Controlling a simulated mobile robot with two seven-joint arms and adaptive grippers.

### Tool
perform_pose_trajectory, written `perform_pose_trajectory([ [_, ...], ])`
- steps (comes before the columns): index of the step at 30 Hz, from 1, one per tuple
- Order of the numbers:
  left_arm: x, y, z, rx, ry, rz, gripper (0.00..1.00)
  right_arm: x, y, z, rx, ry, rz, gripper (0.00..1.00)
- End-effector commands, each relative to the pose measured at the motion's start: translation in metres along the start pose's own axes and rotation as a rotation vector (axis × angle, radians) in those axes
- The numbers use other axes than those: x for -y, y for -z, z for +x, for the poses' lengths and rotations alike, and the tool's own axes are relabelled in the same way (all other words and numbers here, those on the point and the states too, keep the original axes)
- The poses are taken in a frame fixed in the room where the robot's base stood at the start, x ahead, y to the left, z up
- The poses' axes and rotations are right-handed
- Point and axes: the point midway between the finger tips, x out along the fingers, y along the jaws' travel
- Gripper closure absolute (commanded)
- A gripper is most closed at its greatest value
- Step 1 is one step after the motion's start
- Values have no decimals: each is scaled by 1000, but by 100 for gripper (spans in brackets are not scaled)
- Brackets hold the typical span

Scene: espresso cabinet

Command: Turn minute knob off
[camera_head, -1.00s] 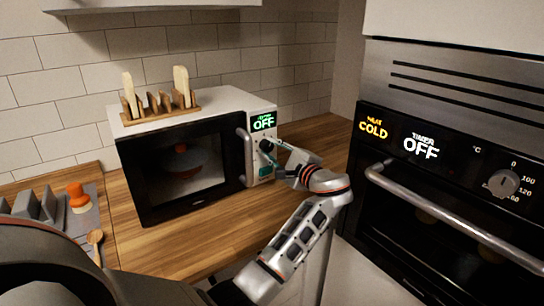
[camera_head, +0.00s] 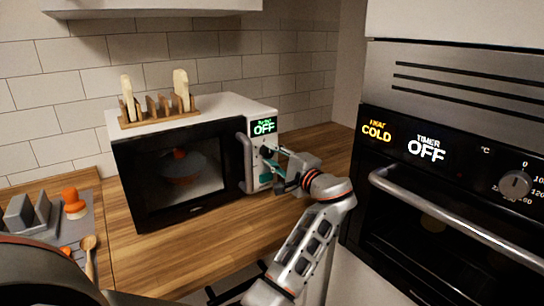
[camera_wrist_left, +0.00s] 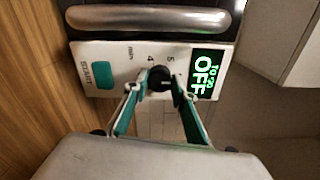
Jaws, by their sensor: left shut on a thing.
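A white and black microwave (camera_head: 222,108) stands on the wooden counter, with its door closed. Its small black minute knob (camera_wrist_left: 160,79) is on the front panel, between the display and the green START button (camera_wrist_left: 103,75). The green display (camera_wrist_left: 206,74) reads OFF; it also shows in the head view (camera_head: 263,127). My left gripper (camera_wrist_left: 162,83) has its fingertips on both sides of the knob and is shut on it. In the head view my left gripper (camera_head: 273,161) reaches the panel from the right and hides most of the knob. My right gripper is not in view.
A microwave door handle (camera_head: 245,162) is just left of the panel. A wooden rack (camera_head: 158,112) sits on top. An oven (camera_head: 440,150) at the right shows HEAT COLD and TIMER OFF. The counter (camera_head: 200,236) before the microwave is clear.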

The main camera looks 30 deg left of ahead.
Motion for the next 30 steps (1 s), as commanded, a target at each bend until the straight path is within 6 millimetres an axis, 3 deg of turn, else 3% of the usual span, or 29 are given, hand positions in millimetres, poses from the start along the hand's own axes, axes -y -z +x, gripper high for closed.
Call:
perform_pose_trajectory([
  [3, -1, 0, 0, 0, -2, 1, 96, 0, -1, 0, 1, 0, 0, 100],
  [4, -1, 0, 0, 0, -2, 1, 67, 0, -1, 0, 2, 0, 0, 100],
  [5, -1, 0, 0, 0, -2, 1, 59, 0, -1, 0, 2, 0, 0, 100],
  [6, -1, 0, 0, 0, -2, 1, 57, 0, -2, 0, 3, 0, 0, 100],
  [17, -1, 0, -3, -1, -1, 1, 57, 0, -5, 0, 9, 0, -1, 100],
  [30, -1, 1, -64, -2, -3, 1, 57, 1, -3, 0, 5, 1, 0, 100],
])
